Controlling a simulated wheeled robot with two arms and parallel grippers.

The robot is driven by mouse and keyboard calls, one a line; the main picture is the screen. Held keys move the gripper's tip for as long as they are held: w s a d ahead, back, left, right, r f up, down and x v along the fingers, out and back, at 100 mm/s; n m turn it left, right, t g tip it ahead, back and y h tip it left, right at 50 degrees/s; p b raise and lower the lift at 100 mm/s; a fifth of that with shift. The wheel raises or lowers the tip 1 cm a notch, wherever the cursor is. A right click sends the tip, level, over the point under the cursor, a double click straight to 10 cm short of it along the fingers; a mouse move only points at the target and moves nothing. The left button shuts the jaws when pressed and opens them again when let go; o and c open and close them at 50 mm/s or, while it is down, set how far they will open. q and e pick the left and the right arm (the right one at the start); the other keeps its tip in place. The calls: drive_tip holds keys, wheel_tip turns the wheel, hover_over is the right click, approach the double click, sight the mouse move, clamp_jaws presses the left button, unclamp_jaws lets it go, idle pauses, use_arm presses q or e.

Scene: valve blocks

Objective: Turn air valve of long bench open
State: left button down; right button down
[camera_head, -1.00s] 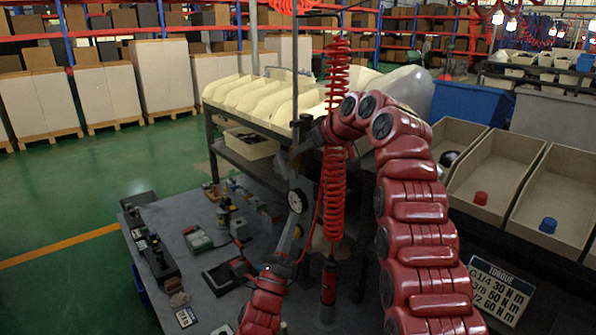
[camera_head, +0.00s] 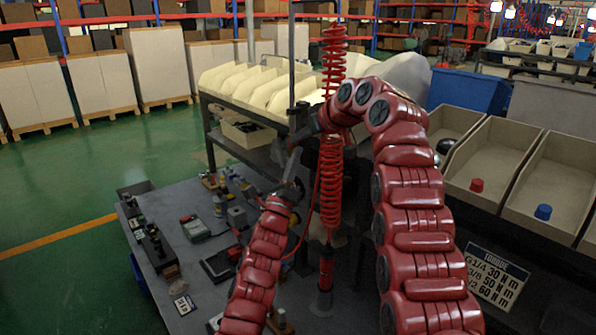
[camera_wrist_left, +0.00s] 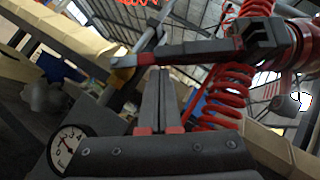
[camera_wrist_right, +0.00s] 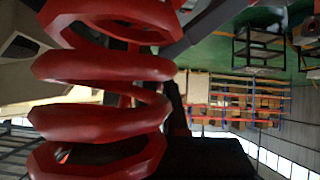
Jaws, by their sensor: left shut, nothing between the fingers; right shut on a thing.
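My right gripper (camera_head: 298,145) reaches in from the right to the post behind the bench, beside the red coiled hose. In the left wrist view its fingers (camera_wrist_left: 165,53) lie closed across the picture, with a small light grey piece (camera_wrist_left: 122,61) at their tips. That piece looks like the valve's handle, but I cannot be sure. My left gripper (camera_head: 292,187) is just below; in its own wrist view its fingers (camera_wrist_left: 160,95) are shut, empty and pointing at the right gripper's fingers. A round pressure gauge (camera_wrist_left: 68,150) shows at lower left there. The valve body is not clear.
The red coiled hose (camera_head: 331,180) hangs close to both grippers and fills much of the right wrist view (camera_wrist_right: 100,70). Fittings and tools lie on the grey bench (camera_head: 185,225). Cream bins (camera_head: 240,85) stand behind; open bins (camera_head: 505,165) stand at right.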

use_arm(q)
drive_tip(key=shift+w+r, duration=0.1)
drive_tip(key=shift+r, duration=0.15)
use_arm(e)
drive_tip(key=shift+r, duration=0.1)
